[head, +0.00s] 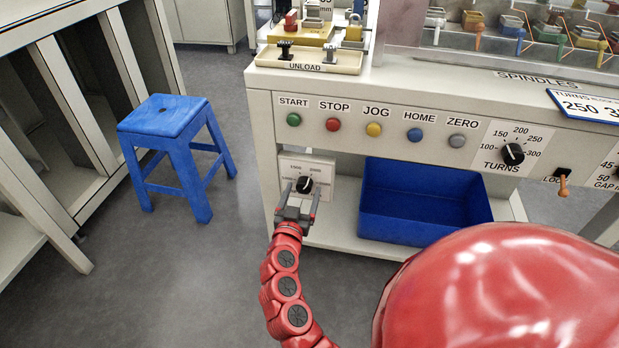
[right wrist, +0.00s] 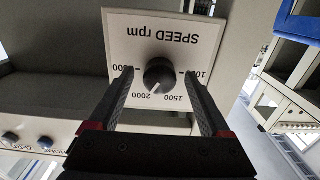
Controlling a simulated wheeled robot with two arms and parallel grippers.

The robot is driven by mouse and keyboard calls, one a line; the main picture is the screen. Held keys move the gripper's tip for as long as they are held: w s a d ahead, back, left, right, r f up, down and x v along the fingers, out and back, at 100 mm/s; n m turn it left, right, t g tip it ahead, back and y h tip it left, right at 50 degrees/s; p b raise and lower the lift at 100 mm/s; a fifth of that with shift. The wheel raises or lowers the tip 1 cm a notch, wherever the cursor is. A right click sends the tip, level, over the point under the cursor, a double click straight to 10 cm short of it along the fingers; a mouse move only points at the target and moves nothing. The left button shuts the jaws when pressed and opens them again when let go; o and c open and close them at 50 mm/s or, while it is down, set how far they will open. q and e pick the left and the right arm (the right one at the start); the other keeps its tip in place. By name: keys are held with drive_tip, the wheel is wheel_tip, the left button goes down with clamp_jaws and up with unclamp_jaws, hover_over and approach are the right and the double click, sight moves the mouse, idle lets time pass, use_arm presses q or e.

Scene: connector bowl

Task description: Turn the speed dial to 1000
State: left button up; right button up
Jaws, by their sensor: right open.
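The speed dial (head: 304,184) is a round black knob on a small white panel under the START button. In the right wrist view the knob (right wrist: 159,73) appears upside down on the panel marked SPEED rpm (right wrist: 160,30). Its white pointer line sits between the 1500 and 2000 marks, closer to 2000. The 1000 mark at the right is partly hidden by a finger. My right gripper (head: 297,205) is open in front of the dial. Its two fingers (right wrist: 159,78) stand on either side of the knob with gaps; I cannot tell their exact depth. My left gripper is out of view.
Above are the coloured buttons (head: 373,129) and the TURNS dial (head: 512,154). A blue bin (head: 425,225) stands on the lower shelf (head: 340,232), right of the speed panel. A blue stool (head: 172,120) stands on the floor at left. The floor between is clear.

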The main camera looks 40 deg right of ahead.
drive_tip(key=shift+w+d, duration=0.2)
drive_tip(key=shift+d, duration=0.05)
clamp_jaws()
idle(0.3)
